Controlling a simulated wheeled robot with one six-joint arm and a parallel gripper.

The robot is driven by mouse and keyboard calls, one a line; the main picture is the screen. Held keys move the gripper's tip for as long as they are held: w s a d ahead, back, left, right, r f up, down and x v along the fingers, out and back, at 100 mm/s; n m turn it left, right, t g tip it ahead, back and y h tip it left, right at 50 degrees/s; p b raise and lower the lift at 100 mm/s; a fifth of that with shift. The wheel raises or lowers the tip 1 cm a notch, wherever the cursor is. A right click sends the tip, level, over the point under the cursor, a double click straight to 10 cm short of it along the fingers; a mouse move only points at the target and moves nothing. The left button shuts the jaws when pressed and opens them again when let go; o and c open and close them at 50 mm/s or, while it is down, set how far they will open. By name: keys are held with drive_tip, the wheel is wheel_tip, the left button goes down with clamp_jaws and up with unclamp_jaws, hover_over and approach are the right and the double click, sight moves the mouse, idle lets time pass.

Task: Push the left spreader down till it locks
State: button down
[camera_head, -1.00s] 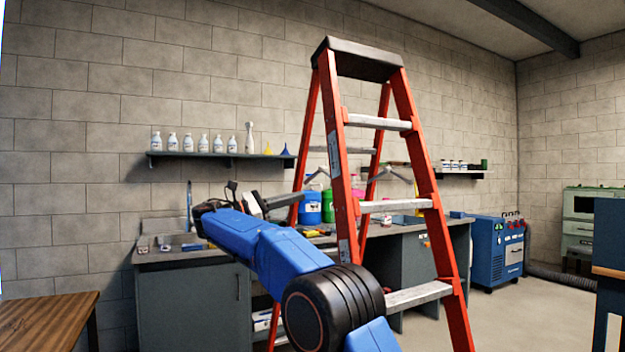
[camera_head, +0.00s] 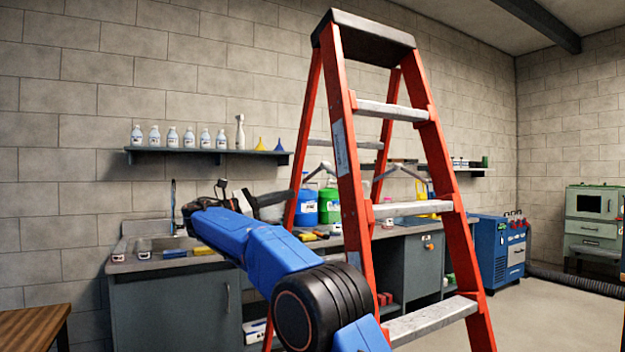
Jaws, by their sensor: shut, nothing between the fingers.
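The orange stepladder (camera_head: 349,180) stands open at centre right with a dark top cap. Its left spreader (camera_head: 323,167) is a thin grey bar between the left rails, bent upward in a peak at its middle. The right spreader (camera_head: 403,166) shows a similar raised bend on the right side. My gripper (camera_head: 284,196) is at the end of my blue arm, left of the ladder, with dark fingers pointing right towards the left rear leg. It is shut and empty, and appears a little lower than the left spreader. I cannot tell its depth from the leg.
A grey workbench (camera_head: 185,262) with bottles and jugs stands behind the ladder along the wall. A shelf (camera_head: 205,152) of white bottles hangs above it. A wooden table (camera_head: 35,325) is at lower left.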

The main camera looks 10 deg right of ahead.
sight(321, 167)
drive_tip(key=d+r, duration=0.6)
drive_tip(key=d, duration=0.4)
drive_tip(key=shift+w, duration=0.3)
drive_tip(key=shift+s+r+m+g, duration=0.2)
drive_tip(key=shift+r+m+g, duration=0.3)
drive_tip(key=shift+r+m, duration=0.6)
drive_tip(key=s+d+r+m+g, duration=0.1)
drive_tip(key=s+d+r+m, duration=0.1)
drive_tip(key=s+r+m, duration=0.2)
drive_tip(key=shift+s+r+m, duration=0.3)
drive_tip(key=shift+s+r, duration=0.75)
drive_tip(key=shift+r, duration=0.8)
